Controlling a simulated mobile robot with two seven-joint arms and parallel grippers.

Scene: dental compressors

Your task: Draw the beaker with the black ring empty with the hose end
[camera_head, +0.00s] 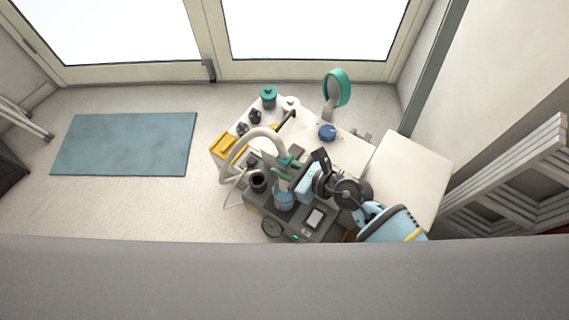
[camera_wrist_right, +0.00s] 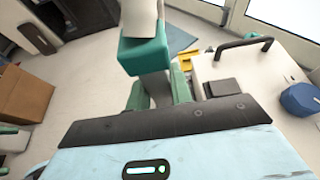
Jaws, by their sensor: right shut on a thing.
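My right gripper (camera_head: 286,172) is above the grey cart (camera_head: 325,232) and shut on the teal grip of the hose end (camera_head: 285,160). In the right wrist view, the teal grip (camera_wrist_right: 144,55) sits at the green fingers, with the pale hose (camera_wrist_right: 140,15) rising from it. In the head view, the white hose (camera_head: 228,166) arches to the left. A bluish clear beaker (camera_head: 284,200) stands on the cart just below the gripper, partly covered. A dark cup (camera_head: 258,182) stands to its left. I cannot make out a black ring or the hose tip. My left gripper is out of view.
A teal ring-shaped lamp (camera_head: 337,88) stands at the back. Open floor with a blue mat (camera_head: 125,145) lies left.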

